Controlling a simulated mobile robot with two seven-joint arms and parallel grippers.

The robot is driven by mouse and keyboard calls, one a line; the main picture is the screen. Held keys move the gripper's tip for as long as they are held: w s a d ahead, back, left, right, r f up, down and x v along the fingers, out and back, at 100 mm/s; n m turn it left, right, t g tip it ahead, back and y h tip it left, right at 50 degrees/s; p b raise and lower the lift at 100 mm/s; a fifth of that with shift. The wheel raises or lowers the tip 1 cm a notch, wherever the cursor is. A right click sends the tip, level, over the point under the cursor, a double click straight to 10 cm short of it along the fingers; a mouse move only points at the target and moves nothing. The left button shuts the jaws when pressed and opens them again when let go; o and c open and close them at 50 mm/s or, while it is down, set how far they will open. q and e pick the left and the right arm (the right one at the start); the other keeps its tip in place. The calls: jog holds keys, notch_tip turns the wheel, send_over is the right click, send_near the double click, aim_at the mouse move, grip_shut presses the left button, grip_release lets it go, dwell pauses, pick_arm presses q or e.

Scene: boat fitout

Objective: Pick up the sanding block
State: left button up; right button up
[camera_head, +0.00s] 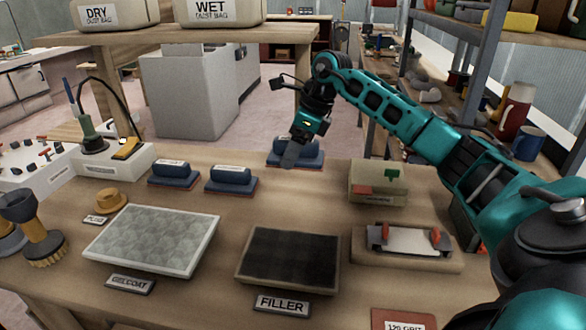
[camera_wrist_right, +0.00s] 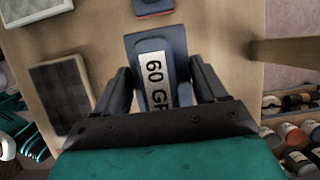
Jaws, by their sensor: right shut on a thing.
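Several blue sanding blocks sit along the back of the wooden table. The rightmost sanding block (camera_head: 312,150) is at my right gripper (camera_head: 290,158). In the right wrist view this block (camera_wrist_right: 152,52) carries a white label reading "60 GR", cut off by the gripper body. My right gripper (camera_wrist_right: 160,85) has a finger on each side of it and is shut on it. Two other sanding blocks, a middle one (camera_head: 231,178) and a left one (camera_head: 174,174), stand to its left on the table. My left gripper is not in view.
A pale gelcoat panel (camera_head: 152,240) and a dark filler panel (camera_head: 288,262) lie at the front.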

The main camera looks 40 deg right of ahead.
aim_at(319, 151)
notch_tip(319, 151, up, 4)
jog(key=shift+f, duration=0.1)
jog(key=s+d, duration=0.1)
jog(key=s+d+b, duration=0.1)
jog(key=s+d, duration=0.1)
jog(key=s+d+f, duration=0.1)
jog(key=s, duration=0.1)
jog(key=shift+s+d, duration=0.2)
pick_arm(q)
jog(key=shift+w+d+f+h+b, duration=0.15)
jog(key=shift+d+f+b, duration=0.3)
jog(key=shift+b, duration=0.5)
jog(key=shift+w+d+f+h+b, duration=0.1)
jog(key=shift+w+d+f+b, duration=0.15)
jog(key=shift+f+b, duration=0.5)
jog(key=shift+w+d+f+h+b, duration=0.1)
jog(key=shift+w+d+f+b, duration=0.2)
jog(key=shift+b, duration=0.8)
pick_arm(e)
jog(key=s+d, duration=0.6)
jog(key=s, duration=0.2)
jog(key=shift+s+d+r, duration=0.2)
jog(key=shift+s+d, duration=0.15)
jog(key=shift+d, duration=0.05)
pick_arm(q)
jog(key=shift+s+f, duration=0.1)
